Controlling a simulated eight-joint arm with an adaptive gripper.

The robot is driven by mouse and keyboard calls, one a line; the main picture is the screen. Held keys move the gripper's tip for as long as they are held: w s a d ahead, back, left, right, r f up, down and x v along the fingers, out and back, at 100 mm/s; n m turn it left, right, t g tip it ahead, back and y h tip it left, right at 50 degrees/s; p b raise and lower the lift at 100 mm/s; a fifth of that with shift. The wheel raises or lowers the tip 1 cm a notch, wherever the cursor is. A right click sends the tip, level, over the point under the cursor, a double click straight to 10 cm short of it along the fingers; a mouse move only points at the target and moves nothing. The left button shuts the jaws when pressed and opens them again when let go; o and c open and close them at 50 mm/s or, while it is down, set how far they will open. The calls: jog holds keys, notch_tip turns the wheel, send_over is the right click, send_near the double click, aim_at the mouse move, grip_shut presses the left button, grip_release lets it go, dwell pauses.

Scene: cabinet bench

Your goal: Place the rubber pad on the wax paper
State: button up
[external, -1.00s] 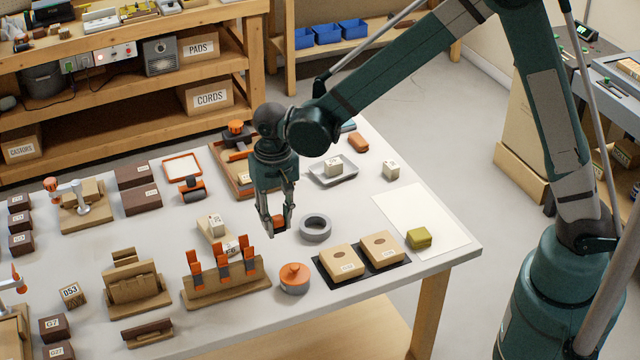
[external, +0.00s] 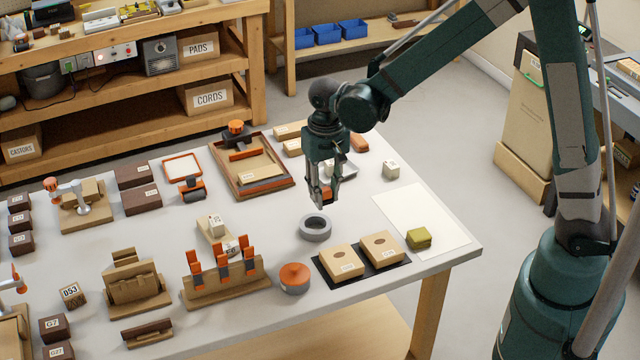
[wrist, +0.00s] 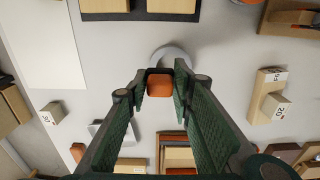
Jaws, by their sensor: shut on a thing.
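My gripper (external: 322,203) is shut on a small orange-brown block (external: 326,192), which looks like the rubber pad. It also shows between the fingertips in the wrist view (wrist: 160,84). The gripper holds it up, apparently above the table, near a grey ring (external: 315,227). The wax paper seems to be the flat cream sheet (external: 405,205) at the table's right end, right of my gripper; it also shows at upper left in the wrist view (wrist: 42,45). An olive-green block (external: 419,238) sits on the sheet's front part.
Two tan boxes (external: 341,258) stand on a black mat left of the sheet's front. A small pale labelled block (external: 391,169) is behind the sheet. A grey tray (external: 345,171) is partly hidden behind my gripper. The sheet's back part is clear.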

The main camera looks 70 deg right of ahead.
jog(key=s+d, duration=1.1)
jog(key=b, duration=0.1)
send_over(423, 213)
jog(key=shift+a+f, duration=0.1)
jog(key=shift+f, duration=0.15)
jog(key=shift+f, duration=0.1)
jog(key=shift+f+b, duration=0.9)
jog(key=shift+f, duration=1.95)
jog(key=shift+f, duration=0.1)
jog(key=shift+f+b, duration=0.55)
jog(key=shift+f, duration=1.45)
jog(key=shift+f, duration=0.15)
